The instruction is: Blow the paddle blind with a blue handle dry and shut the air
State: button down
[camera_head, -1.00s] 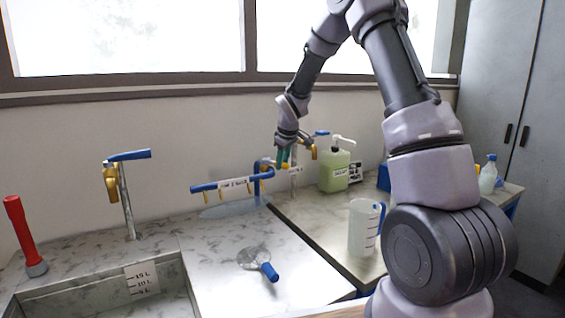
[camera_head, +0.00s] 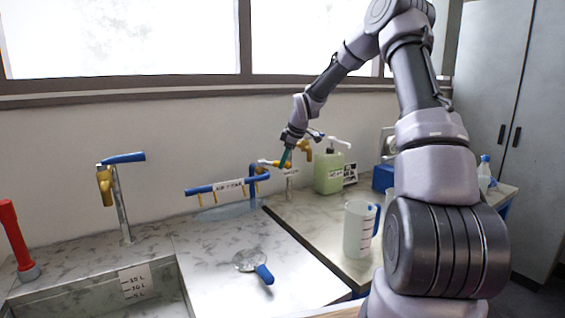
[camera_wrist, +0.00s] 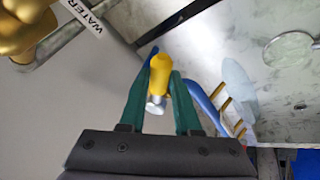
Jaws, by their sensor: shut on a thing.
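The paddle blind (camera_head: 250,260) with a blue handle (camera_head: 264,275) lies flat on the steel worktop, its grey disc toward the back. Part of the disc (camera_wrist: 290,47) also shows in the wrist view. A blue air pipe with several brass nozzles and a label (camera_head: 200,189) stands behind it, near the wall. A yellow lever (camera_head: 268,162) is at the pipe's right end. My gripper (camera_head: 286,162) is at this lever. In the wrist view, its green fingers (camera_wrist: 163,66) are shut on the yellow lever (camera_wrist: 160,75), whose silver end shows between them.
A tap with a blue lever (camera_head: 123,158) stands behind the sink (camera_head: 160,292) at left, near a red-handled tool (camera_head: 15,232). A clear jug (camera_head: 358,232) and a green pump bottle (camera_head: 329,172) stand on the right counter. The worktop around the blind is clear.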

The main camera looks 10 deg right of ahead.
jog(key=shift+w+d, duration=0.1)
dwell(0.3)
jog(key=c, duration=0.6)
grip_release()
jog(key=v, duration=1)
jog(key=shift+d+r, duration=0.15)
jog(key=shift+r, duration=0.2)
